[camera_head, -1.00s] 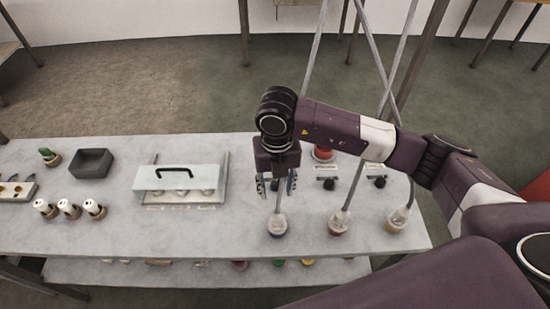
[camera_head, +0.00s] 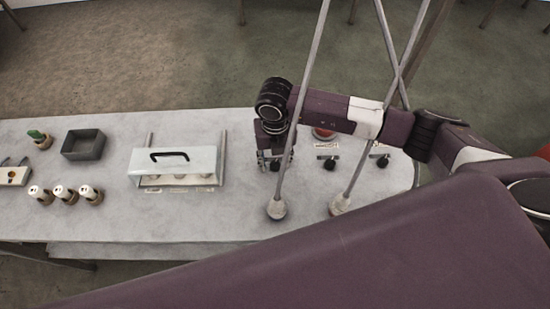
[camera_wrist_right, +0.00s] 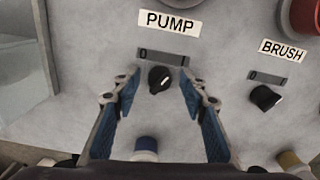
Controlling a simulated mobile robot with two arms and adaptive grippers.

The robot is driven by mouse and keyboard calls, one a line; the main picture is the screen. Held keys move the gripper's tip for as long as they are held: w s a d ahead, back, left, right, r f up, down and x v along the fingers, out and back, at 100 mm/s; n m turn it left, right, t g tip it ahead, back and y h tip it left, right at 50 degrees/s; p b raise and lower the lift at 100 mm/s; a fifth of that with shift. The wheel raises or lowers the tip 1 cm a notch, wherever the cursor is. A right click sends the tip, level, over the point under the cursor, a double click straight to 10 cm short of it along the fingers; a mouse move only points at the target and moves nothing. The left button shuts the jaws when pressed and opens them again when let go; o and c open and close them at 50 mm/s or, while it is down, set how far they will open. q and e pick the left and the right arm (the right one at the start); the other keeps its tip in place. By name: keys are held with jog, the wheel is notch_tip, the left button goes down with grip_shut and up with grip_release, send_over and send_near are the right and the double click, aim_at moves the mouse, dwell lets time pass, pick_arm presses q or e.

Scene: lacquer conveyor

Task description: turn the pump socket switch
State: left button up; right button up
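The pump switch is a black knob (camera_wrist_right: 160,79) with a pale mark, below the PUMP label (camera_wrist_right: 170,22) and a grey plate marked 0 (camera_wrist_right: 163,57) in the right wrist view. My right gripper (camera_wrist_right: 157,92) is open, with one blue-padded finger on each side of the knob and a gap to both. In the head view my right gripper (camera_head: 274,160) points down at the table, and hides the pump knob. My left gripper does not show in either view.
A BRUSH label (camera_wrist_right: 282,50) and its black knob (camera_wrist_right: 265,98) sit right of the pump switch. A red round thing (camera_head: 323,133) stands behind. Slanted grey rods (camera_head: 300,110) rise near my right arm. A handled cover (camera_head: 177,160) stands to the left.

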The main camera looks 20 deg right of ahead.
jog(key=shift+s, duration=0.1)
jog(key=shift+c, duration=0.5)
grip_shut()
jog(key=shift+f, duration=0.1)
jog(key=shift+f+n+b, duration=0.1)
jog(key=shift+n+b, duration=0.7)
jog(key=shift+b, duration=0.25)
jog(key=n+b, duration=0.8)
jog(key=b, duration=0.2)
jog(key=shift+n+b, duration=1.3)
jog(key=shift+r, duration=0.25)
jog(key=shift+o, duration=0.5)
grip_release()
